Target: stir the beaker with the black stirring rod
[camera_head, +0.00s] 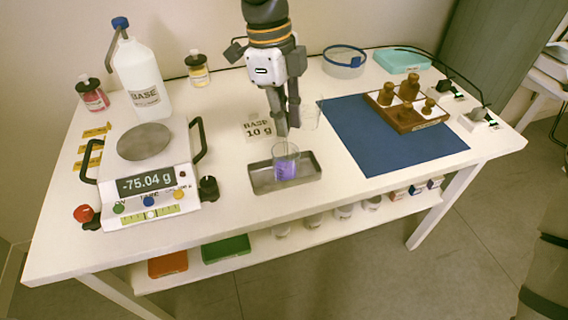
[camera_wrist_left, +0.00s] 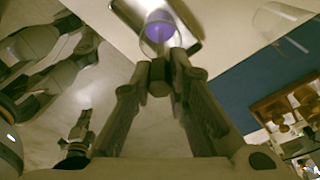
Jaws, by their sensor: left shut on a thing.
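A clear beaker (camera_head: 285,162) with purple liquid stands upright in a shallow metal tray (camera_head: 259,183) at the front middle of the table. My left gripper (camera_head: 288,130) comes down from above and has its fingertips just over the beaker's rim. In the left wrist view the fingers (camera_wrist_left: 159,77) are closed on a short dark cylinder, which looks like the end of the black stirring rod (camera_wrist_left: 159,78). The rest of the rod is hidden or too fine to see. The beaker (camera_wrist_left: 158,30) lies just beyond the fingertips there.
A scale (camera_head: 150,190) reading -75.04 g and a white wash bottle (camera_head: 140,75) stand to the left. A clear glass (camera_head: 311,113) stands right behind the beaker. A blue mat (camera_head: 375,150) and a wooden weight box (camera_head: 405,115) are on the right.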

